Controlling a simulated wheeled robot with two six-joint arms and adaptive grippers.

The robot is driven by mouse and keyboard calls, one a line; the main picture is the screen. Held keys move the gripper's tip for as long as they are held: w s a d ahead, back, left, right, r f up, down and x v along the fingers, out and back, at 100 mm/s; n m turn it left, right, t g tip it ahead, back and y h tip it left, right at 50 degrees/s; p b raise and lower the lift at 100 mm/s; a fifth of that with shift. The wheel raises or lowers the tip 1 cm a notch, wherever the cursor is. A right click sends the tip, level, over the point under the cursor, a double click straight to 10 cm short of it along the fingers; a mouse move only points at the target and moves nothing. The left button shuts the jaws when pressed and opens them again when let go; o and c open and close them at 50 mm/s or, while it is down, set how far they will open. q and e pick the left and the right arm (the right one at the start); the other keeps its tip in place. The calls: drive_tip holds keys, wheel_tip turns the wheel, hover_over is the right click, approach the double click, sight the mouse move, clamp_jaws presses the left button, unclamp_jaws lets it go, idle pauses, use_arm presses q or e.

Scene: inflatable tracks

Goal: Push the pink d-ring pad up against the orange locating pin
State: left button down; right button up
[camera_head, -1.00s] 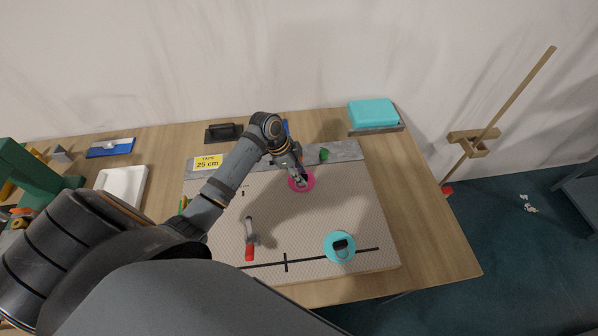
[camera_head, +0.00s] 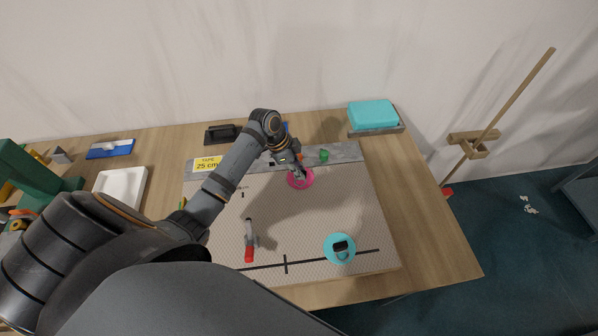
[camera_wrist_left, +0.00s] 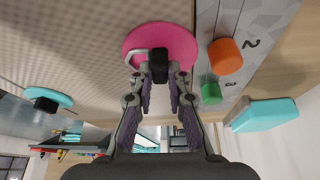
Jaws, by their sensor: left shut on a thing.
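The pink d-ring pad (camera_head: 303,182) is a round disc lying flat on the mat near the grey strip. It also shows in the left wrist view (camera_wrist_left: 178,38), with a pale ring and a black block at its middle. My left gripper (camera_wrist_left: 159,82) is shut on the black block of the pad; in the head view the gripper (camera_head: 297,172) covers part of the pad. The orange locating pin (camera_wrist_left: 225,57) stands on the grey strip beside the pad, with a narrow gap between them in the wrist view. My right gripper is not in view.
A green pin (camera_wrist_left: 211,92) stands near the orange one. A teal pad (camera_head: 340,255) lies at the mat's front right, and a grey tool with a red end (camera_head: 249,254) lies left of it. A teal box (camera_head: 372,113) sits at the back right. The mat's middle is clear.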

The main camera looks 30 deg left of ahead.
use_arm(q)
drive_tip(key=shift+w+a, duration=0.25)
drive_tip(key=shift+w, duration=0.1)
drive_tip(key=c, duration=1.2)
unclamp_jaws()
wheel_tip(320, 180, up, 5)
drive_tip(key=p, duration=0.5)
drive_tip(key=shift+r, duration=0.1)
